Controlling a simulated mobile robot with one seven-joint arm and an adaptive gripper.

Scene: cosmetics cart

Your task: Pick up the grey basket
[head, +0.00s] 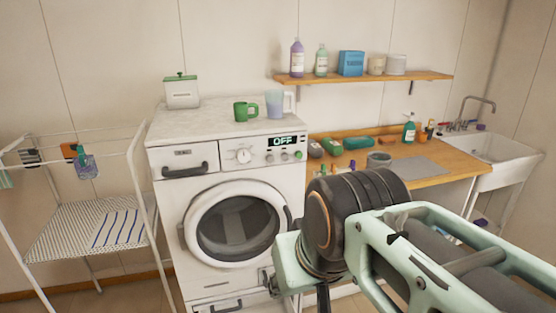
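A small round grey container (378,160) stands on the wooden counter, right of the washing machine; it is the only grey basket-like thing I can make out. My arm crosses the lower right, in front of the counter, with its dark joint just below and left of the container in the picture. The container appears upright and apart from my arm. My gripper's fingers are not visible; only a dark stub shows below the wrist at the bottom edge.
A washing machine (230,205) carries a green mug (245,111), a jug (275,104) and a lidded canister (182,92). Soap bars, a grey mat (417,166) and a green bottle (409,129) surround the container. A shelf (430,76) hangs above; a drying rack (90,225) stands left.

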